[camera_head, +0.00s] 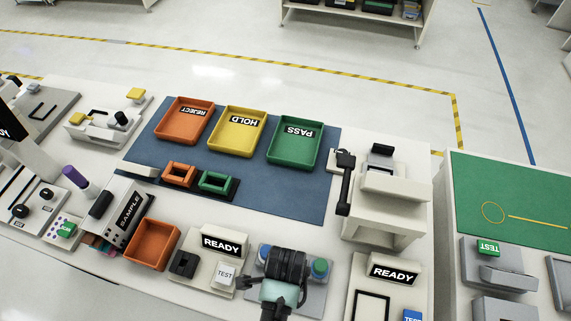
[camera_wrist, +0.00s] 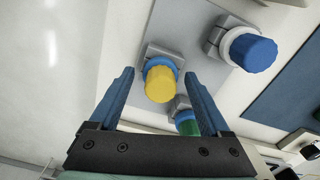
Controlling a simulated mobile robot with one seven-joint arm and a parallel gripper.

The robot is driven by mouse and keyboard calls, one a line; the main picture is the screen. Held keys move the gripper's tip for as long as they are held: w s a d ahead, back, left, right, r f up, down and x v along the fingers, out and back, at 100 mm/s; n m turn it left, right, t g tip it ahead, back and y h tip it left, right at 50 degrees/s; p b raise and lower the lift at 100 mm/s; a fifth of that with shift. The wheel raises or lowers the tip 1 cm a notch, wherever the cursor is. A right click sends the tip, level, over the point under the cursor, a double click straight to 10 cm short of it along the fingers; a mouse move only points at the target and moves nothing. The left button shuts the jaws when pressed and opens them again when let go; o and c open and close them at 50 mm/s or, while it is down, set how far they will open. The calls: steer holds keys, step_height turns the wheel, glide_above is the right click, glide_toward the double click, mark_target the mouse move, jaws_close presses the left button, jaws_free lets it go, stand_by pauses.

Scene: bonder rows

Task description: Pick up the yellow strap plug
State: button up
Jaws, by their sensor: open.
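The yellow strap plug (camera_wrist: 160,84) has a blue collar and sits in a grey bracket on a light plate in the wrist view. My gripper (camera_wrist: 158,75) is open, with one blue finger on each side of the plug in the picture. I see gaps between the plug and both fingers; whether the fingertips reach down to its depth I cannot tell. In the head view my gripper (camera_head: 287,265) is over the plug fixture (camera_head: 313,296) and hides the yellow plug.
A larger blue plug (camera_wrist: 252,50) stands to the upper right in the wrist view. A green plug (camera_wrist: 188,123) is close by, partly behind the right finger. A READY box (camera_head: 225,242) is left of my gripper, another READY box (camera_head: 393,271) right.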

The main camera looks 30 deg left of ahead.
steer(key=shift+c, duration=0.2)
jaws_close()
steer(key=shift+r, duration=0.1)
